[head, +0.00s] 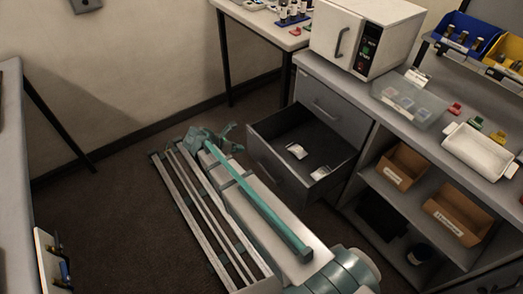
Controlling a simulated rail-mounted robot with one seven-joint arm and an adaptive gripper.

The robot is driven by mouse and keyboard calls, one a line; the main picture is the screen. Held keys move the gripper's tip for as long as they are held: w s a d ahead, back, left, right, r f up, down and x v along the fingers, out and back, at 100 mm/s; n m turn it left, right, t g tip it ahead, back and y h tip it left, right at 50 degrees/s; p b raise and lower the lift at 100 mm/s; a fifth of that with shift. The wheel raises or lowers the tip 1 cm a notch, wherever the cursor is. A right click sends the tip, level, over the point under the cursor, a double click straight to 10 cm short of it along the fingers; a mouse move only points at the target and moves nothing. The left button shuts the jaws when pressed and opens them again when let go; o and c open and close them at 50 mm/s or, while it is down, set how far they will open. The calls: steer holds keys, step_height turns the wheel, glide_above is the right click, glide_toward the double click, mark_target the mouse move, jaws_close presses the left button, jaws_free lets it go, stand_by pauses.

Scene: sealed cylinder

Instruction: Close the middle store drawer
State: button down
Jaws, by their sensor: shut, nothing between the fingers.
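The middle store drawer (277,177) stands pulled out of the grey cabinet, and its dark inside shows. Two small white packets (297,151) lie in it. Its front faces left, towards the floor. My gripper (231,134), small and teal in the head view, is just left of the drawer's far front corner. It is shut and empty. I cannot tell whether it touches the drawer front.
The closed drawer above (334,113) has a bar handle. A white oven-like box (362,38) stands on the counter. Open shelves with brown bins (458,213) are to the right. My rail and arm parts fill the floor before the drawer. Open floor lies left.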

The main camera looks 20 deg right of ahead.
steer(key=p, duration=0.2)
glide_toward(266, 149)
steer(key=x, duration=0.5)
steer(key=shift+w+a+f, duration=0.1)
steer(key=shift+a+f, duration=0.1)
steer(key=shift+f, duration=0.2)
steer(key=shift+w+d, duration=0.15)
steer(key=shift+d, duration=0.45)
